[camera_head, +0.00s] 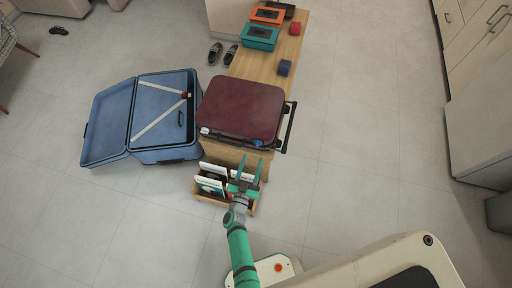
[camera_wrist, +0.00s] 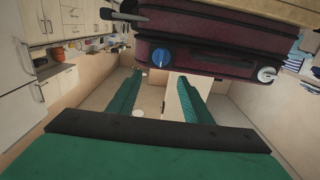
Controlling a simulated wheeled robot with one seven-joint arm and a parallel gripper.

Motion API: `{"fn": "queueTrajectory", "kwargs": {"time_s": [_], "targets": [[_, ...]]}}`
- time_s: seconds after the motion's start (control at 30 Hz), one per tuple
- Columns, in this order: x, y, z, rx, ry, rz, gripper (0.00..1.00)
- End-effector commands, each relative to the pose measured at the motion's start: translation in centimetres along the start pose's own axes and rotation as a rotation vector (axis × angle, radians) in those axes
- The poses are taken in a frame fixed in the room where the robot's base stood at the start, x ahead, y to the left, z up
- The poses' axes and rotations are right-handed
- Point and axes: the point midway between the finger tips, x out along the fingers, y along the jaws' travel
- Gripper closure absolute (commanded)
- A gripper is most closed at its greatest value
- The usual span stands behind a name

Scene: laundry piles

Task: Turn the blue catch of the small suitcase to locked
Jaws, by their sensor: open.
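The small suitcase is maroon (camera_head: 240,106) and lies flat on a wooden bench, close to its front end. Its near side fills the top of the wrist view (camera_wrist: 215,45). The round blue catch (camera_wrist: 160,57) shows on that side, with a small light mark; I cannot tell its setting surely. In the head view the catch is a small blue spot (camera_head: 257,142). My gripper (camera_head: 251,161) is open and empty, its green fingers pointing toward the suitcase side. In the wrist view the fingertips (camera_wrist: 160,80) are apart from the catch and on either side of its line.
A pale round fitting (camera_wrist: 267,75) sits on the same suitcase side. An open blue suitcase (camera_head: 115,125) lies on the floor at left. A wooden crate (camera_head: 207,198) with books or folders stands below my gripper. Boxes (camera_head: 261,38) occupy the bench's far end.

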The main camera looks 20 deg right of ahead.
Motion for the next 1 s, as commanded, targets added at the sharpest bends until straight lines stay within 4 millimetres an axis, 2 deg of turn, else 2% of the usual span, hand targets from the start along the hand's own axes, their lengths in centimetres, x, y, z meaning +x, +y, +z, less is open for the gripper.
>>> {"fn": "queueTrajectory", "kwargs": {"time_s": [0.03,0.2,0.4,0.6,0.87,1.0], "targets": [[1.1,-0.1,-0.1,0.0,0.002,-0.001,0.54],[4.1,0.0,-0.1,-0.001,0.002,-0.001,0.54],[6.7,-0.1,0.0,-0.001,0.0,-0.001,0.54],[7.7,0.0,0.0,0.0,0.0,-0.001,0.54],[7.8,0.0,0.0,0.0,-0.001,-0.001,0.54],[7.8,0.0,0.0,0.0,-0.001,-0.001,0.86]]}}
